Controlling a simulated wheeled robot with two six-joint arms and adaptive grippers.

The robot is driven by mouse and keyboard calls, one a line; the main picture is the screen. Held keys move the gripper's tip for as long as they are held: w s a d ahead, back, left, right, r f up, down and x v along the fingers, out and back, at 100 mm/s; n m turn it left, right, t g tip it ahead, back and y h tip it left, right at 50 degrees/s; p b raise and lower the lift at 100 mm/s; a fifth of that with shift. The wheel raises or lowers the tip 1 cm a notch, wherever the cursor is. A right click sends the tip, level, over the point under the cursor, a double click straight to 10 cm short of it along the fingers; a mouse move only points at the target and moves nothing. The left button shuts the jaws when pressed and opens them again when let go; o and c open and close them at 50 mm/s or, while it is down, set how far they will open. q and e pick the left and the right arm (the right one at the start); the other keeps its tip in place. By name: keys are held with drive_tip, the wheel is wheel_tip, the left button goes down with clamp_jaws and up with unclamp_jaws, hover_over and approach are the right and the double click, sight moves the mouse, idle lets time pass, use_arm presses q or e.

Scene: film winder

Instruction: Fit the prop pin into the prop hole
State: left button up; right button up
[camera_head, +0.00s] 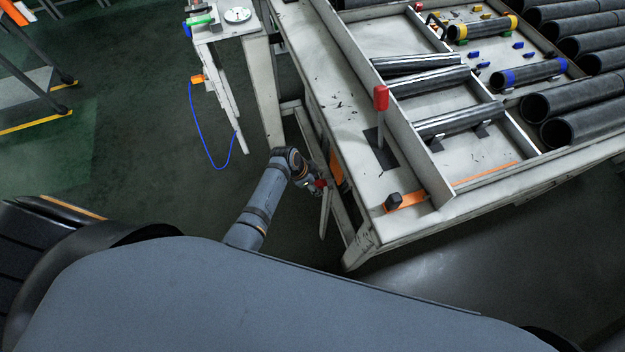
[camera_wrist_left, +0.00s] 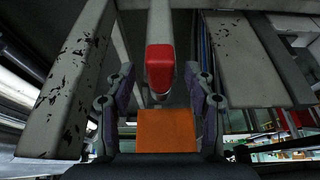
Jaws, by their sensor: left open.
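My left gripper (camera_head: 315,185) is low beside the near left side of the table (camera_head: 340,120). In the left wrist view its two fingers (camera_wrist_left: 159,72) are open and apart, one on each side of a red-capped pin (camera_wrist_left: 160,62). A small red spot, likely this cap, also shows in the head view (camera_head: 320,184). A grey bar runs up behind the cap in the wrist view. I see no finger closed on the cap. I cannot make out the prop hole. My right gripper is not in view.
An upright red handle (camera_head: 381,98) stands on the tabletop. An orange piece (camera_wrist_left: 167,132) lies low between the fingers in the wrist view. Grey table beams (camera_wrist_left: 70,85) flank the gripper. Black tubes (camera_head: 580,120) lie at the right.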

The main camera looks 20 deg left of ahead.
use_arm(q)
drive_tip(key=v, duration=1.2)
drive_tip(key=shift+w+d, duration=0.1)
drive_tip(key=s+a+f+n+y+b, duration=0.1)
drive_tip(key=s+a+f+n, duration=0.15)
drive_tip(key=f, duration=0.55)
drive_tip(key=s+a+f+n+y+b, duration=0.15)
drive_tip(key=s+f, duration=0.25)
drive_tip(key=f, duration=0.4)
drive_tip(key=s+a+f+n+b, duration=0.1)
drive_tip(key=s+a+f+n, duration=0.15)
drive_tip(key=f, duration=0.65)
drive_tip(key=s+a+f+n+b, duration=0.1)
drive_tip(key=s+a+f, duration=0.1)
drive_tip(key=s+f, duration=0.3)
drive_tip(key=s+a+f+n+g+y+b, duration=0.1)
drive_tip(key=s+f, duration=0.4)
drive_tip(key=s, duration=0.6)
drive_tip(key=s+a+f+n+y+b, duration=0.1)
drive_tip(key=s+a+f+n, duration=0.1)
drive_tip(key=s+f, duration=0.4)
drive_tip(key=s+a, duration=0.1)
drive_tip(key=s, duration=0.1)
drive_tip(key=shift+s+a, duration=0.35)
drive_tip(key=shift+s, duration=0.05)
